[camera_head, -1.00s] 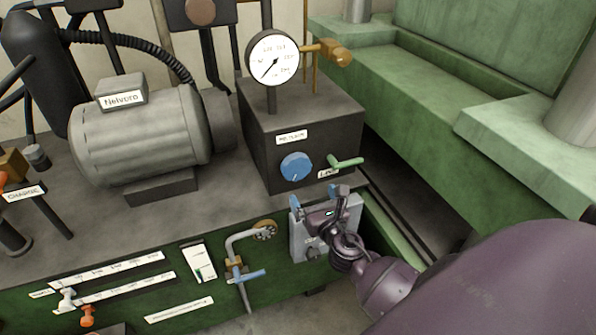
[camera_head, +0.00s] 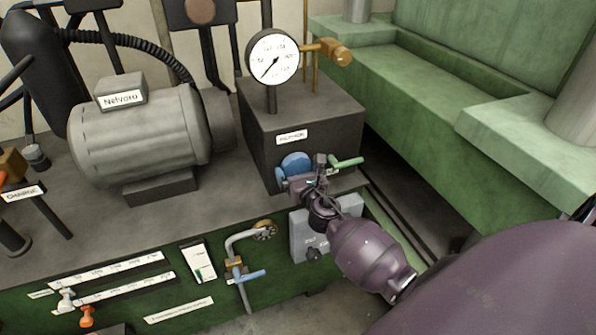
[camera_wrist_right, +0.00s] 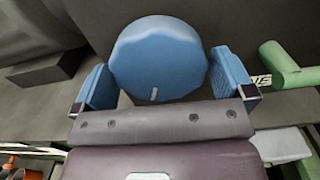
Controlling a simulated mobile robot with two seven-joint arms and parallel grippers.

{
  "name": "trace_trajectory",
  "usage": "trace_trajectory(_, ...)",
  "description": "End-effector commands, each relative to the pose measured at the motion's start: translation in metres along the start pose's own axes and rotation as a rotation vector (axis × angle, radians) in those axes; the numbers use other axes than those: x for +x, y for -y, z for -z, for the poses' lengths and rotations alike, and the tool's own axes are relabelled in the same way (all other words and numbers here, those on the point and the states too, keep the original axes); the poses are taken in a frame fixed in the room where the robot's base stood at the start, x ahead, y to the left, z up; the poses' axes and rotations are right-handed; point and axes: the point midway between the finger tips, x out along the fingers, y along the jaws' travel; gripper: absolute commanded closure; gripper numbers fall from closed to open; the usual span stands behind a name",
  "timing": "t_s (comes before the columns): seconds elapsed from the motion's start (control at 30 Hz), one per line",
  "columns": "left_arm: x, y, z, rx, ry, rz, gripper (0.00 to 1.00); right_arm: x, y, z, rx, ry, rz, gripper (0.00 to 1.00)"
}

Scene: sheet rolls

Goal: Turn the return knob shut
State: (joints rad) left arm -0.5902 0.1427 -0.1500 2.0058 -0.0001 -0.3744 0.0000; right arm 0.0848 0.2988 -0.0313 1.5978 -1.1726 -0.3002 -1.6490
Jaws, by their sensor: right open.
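The return knob is the round blue knob (camera_head: 296,163) on the front of the dark block (camera_head: 330,130). In the right wrist view the blue knob (camera_wrist_right: 158,58) fills the upper middle, with a short white mark near its lower edge. My right gripper (camera_head: 301,176) is at the knob in the head view, covering its lower part. In the wrist view the blue finger pads of my right gripper (camera_wrist_right: 162,84) stand open, one on each side of the knob, with small gaps seen. I cannot tell whether either pad touches it. My left gripper is not in view.
A green lever (camera_head: 346,162) sticks out just right of the knob, close to the right finger. A grey switch plate (camera_head: 303,240) is below my right wrist. A pressure gauge (camera_head: 273,57) stands above the block. A bent pipe with a blue handle (camera_head: 250,275) is lower left.

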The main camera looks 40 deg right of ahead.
Motion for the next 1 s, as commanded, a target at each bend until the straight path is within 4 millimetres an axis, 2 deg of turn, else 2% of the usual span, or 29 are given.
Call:
trace_trajectory(0.2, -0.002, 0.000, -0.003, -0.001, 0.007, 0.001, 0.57, 0.000, 0.000, 0.000, 0.000, 0.000, 0.000, 0.00)
trace_trajectory(0.43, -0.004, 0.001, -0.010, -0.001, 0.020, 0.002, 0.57, 0.000, 0.000, 0.000, 0.000, 0.000, 0.000, 0.34)
trace_trajectory(0.47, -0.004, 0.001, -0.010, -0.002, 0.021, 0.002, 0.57, 0.000, 0.000, 0.000, 0.000, 0.000, 0.000, 0.35)
trace_trajectory(0.77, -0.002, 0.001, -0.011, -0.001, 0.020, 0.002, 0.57, 0.000, 0.000, 0.000, 0.046, 0.000, 0.000, 0.35)
trace_trajectory(1.0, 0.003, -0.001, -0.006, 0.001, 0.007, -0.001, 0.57, 0.000, -0.001, 0.001, 0.193, 0.000, 0.001, 0.35)
